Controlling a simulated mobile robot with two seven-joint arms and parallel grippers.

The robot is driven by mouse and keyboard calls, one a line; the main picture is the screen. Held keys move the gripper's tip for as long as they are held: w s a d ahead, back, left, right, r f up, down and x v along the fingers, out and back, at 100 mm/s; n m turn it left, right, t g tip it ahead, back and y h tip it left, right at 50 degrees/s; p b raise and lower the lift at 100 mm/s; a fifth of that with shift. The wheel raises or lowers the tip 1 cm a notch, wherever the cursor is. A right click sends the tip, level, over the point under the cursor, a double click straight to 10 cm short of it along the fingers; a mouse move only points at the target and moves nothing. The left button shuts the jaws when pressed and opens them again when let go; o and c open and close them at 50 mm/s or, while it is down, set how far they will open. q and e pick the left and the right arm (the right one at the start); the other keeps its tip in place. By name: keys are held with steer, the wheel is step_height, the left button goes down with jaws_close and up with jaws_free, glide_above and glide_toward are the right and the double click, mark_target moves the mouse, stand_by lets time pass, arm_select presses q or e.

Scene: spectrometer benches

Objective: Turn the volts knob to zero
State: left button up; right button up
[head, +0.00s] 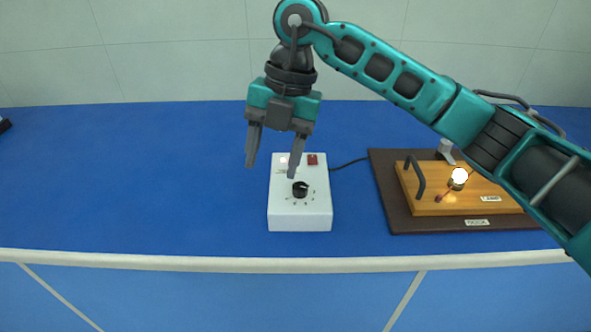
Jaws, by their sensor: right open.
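A white box (284,216) stands on the blue bench near its front edge. A round black knob (300,189) with a pale pointer mark sits on its top, with small scale marks around it. The pointer seems to face to the right; I cannot read the labels. My right gripper (272,172) is open and empty, fingers pointing down, above the back left part of the box. It appears apart from the knob, which is in front of and right of the fingertips. My left gripper is not in view.
A red switch (312,160) sits at the back of the box, and a black cable (349,163) runs right. A dark board (400,219) carries a wooden base (430,208) with a handle and a glowing lamp (459,177).

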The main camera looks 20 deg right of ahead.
mark_target(300, 186)
steer(key=w+d+r+m+t+h, duration=0.1)
steer(key=w+d+r+m+h, duration=0.15)
steer(key=d, duration=0.25)
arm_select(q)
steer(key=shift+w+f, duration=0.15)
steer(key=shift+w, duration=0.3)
arm_select(e)
steer(key=shift+n+h, duration=0.25)
steer(key=shift+h, duration=0.1)
steer(key=f, duration=1.2)
steer(key=shift+w+d+f, duration=0.1)
steer(key=shift+w+d, duration=0.05)
steer(key=shift+w, duration=0.25)
steer(key=c, duration=1.1)
steer(key=shift+o, duration=0.2)
